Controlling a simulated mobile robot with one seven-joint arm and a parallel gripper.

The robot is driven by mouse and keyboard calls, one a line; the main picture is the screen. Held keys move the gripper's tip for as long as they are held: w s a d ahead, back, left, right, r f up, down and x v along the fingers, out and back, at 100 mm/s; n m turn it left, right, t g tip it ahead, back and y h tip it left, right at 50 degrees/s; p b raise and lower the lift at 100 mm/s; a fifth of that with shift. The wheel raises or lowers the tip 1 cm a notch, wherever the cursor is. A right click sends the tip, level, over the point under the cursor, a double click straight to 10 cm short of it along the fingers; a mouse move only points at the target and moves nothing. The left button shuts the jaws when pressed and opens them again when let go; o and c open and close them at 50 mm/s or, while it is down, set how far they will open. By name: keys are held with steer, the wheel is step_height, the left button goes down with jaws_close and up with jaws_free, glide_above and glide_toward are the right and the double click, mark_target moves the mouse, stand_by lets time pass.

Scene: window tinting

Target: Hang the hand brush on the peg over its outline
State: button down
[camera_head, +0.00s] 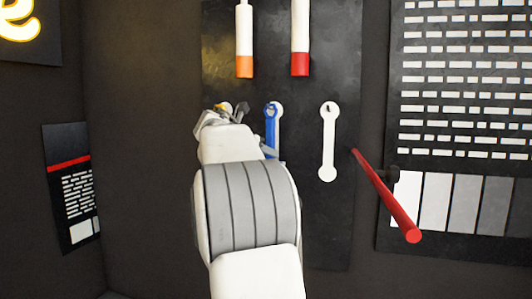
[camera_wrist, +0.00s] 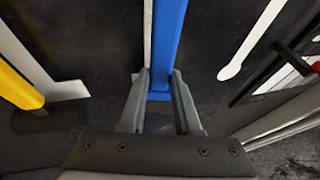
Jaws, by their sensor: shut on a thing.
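The hand brush, taken to be the blue tool (camera_head: 271,125), stands upright in front of a white outline (camera_head: 279,120) on the dark board. Its ring-shaped top is near the outline's round head and slightly left of it. I cannot tell whether the peg is through the ring. In the wrist view my gripper (camera_wrist: 160,92) is shut on the blue handle (camera_wrist: 168,40), with a finger on each side. A white strip of outline shows left of the handle there. My arm hides the tool's lower part in the head view, and the bristles are not visible.
A bare white outline with a peg (camera_head: 328,145) is to the right. A red rod (camera_head: 387,197) sticks out beyond it. A yellow tool (camera_wrist: 18,88) hangs close on the left. Orange-tipped (camera_head: 244,66) and red-tipped (camera_head: 300,63) white shapes are above.

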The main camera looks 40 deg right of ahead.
stand_by(0.4)
steer(key=c, duration=0.5)
jaws_free()
steer(key=b+v, duration=0.3)
steer(key=v, duration=1.4)
steer(key=s+a+f+m+t+y+b, duration=0.1)
steer(key=s+a+f+m+y, duration=0.3)
steer(key=a+f, duration=0.5)
steer(key=s+a+f+m+t+y+b, duration=0.1)
steer(key=s+a+f+m+y+b, duration=0.1)
steer(key=s+a+f+m+y, duration=0.3)
steer(key=s+a+f+m+y+b, duration=0.1)
steer(key=s+a+f+m+y, duration=0.3)
steer(key=s+a+f+m, duration=0.7)
steer(key=shift+s+a+f+t, duration=0.15)
steer(key=shift+s+a+f, duration=0.3)
steer(key=shift+f, duration=1.5)
steer(key=shift+s+a+f+t, duration=0.1)
steer(key=shift+s+a+f, duration=0.35)
steer(key=shift+f, duration=1.55)
steer(key=shift+s+a+f+t, duration=0.15)
steer(key=shift+s+a+f, duration=0.25)
steer(key=shift+f, duration=1.55)
steer(key=shift+w+a, duration=0.1)
